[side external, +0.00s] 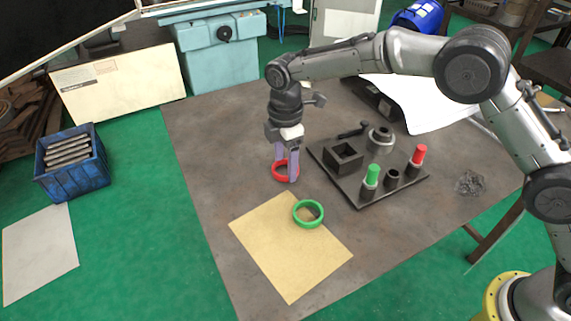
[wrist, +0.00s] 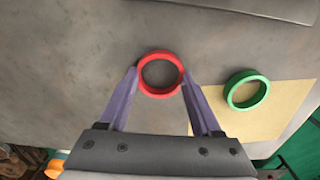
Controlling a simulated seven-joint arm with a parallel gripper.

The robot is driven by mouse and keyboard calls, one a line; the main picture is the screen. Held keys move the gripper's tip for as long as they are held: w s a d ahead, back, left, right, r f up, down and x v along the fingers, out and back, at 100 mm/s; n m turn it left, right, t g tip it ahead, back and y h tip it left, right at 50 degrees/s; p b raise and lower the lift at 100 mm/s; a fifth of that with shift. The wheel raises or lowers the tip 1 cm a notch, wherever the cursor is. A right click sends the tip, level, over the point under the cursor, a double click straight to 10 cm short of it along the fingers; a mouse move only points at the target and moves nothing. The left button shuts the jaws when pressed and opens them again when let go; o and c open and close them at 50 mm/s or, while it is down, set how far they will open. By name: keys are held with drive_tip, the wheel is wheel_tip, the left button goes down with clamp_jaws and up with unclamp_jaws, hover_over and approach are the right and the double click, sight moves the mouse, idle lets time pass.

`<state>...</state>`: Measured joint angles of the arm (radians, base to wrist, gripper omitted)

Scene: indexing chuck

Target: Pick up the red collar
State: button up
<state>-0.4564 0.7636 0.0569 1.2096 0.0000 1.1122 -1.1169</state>
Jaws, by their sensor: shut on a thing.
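The red collar (side external: 280,171) is a ring at the left of the dark fixture plate in the side view. It also shows in the wrist view (wrist: 160,56), between the fingertips. My gripper (side external: 287,178) points down with one finger on each side of the collar. In the wrist view my gripper (wrist: 160,82) has both fingertips against the ring's outer sides. It is shut on the collar.
A green collar (side external: 308,213) lies on the tan sheet (side external: 290,255) in front. The dark fixture plate (side external: 360,198) to the right bears a square block (side external: 343,157), a chuck (side external: 380,138), a green peg (side external: 372,174) and a red peg (side external: 418,155). The table's left side is clear.

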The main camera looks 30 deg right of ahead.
drive_tip(key=shift+r, duration=0.7)
drive_tip(key=s+d+r+n, duration=0.1)
drive_tip(key=s+d+r, duration=0.5)
drive_tip(key=s+r, duration=0.65)
drive_tip(key=w+d+f, duration=0.1)
drive_tip(key=w+d, duration=0.3)
drive_tip(key=d, duration=0.5)
drive_tip(key=w+d+f+m, duration=0.1)
drive_tip(key=w+d, duration=0.3)
drive_tip(key=d, duration=0.5)
drive_tip(key=shift+w+d, duration=0.2)
drive_tip(key=shift+w, duration=0.2)
drive_tip(key=shift+f, duration=3.3)
